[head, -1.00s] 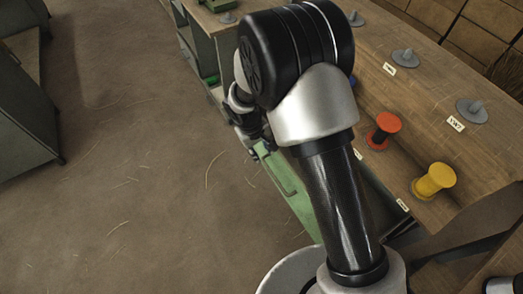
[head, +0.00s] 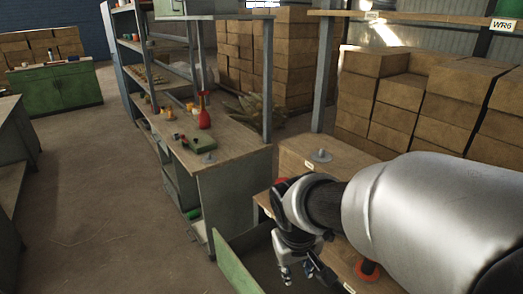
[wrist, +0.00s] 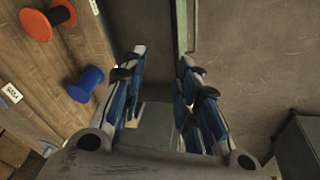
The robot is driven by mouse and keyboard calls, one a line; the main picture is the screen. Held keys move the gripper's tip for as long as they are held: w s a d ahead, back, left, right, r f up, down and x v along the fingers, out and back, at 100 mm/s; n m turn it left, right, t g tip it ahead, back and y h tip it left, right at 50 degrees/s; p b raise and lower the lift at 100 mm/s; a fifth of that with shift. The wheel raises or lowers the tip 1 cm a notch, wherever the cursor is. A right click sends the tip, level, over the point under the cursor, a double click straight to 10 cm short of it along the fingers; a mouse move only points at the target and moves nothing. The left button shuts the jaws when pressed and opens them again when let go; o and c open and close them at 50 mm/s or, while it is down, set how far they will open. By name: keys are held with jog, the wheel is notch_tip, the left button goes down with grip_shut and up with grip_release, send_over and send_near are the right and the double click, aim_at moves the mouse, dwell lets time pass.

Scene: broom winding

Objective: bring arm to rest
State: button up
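My arm reaches in from the right edge of the head view. My gripper (head: 303,272) hangs at its end, pointing down, beside the bench and over an open drawer with a green front (head: 238,272). In the wrist view the two blue-padded fingers of my gripper (wrist: 161,68) are spread apart with nothing between them.
A red spool (head: 367,271) shows below my arm. A grey peg base (head: 320,155) stands on the bench. A workbench (head: 236,152) holds a red spray bottle (head: 204,112). Boxes (head: 405,100) are stacked behind. The floor (head: 90,190) at left is clear.

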jog(key=s+d+r+m, duration=0.1)
jog(key=s+d+r, duration=0.1)
jog(key=s, duration=0.3)
jog(key=s+d+r+m+t, duration=0.1)
jog(key=s+d+r, duration=0.1)
jog(key=s, duration=0.4)
jog(key=s+d+r+m+t+y, duration=0.1)
jog(key=s+d+r, duration=0.1)
jog(key=s, duration=0.4)
jog(key=shift+d+r, duration=0.25)
jog(key=shift+r, duration=0.6)
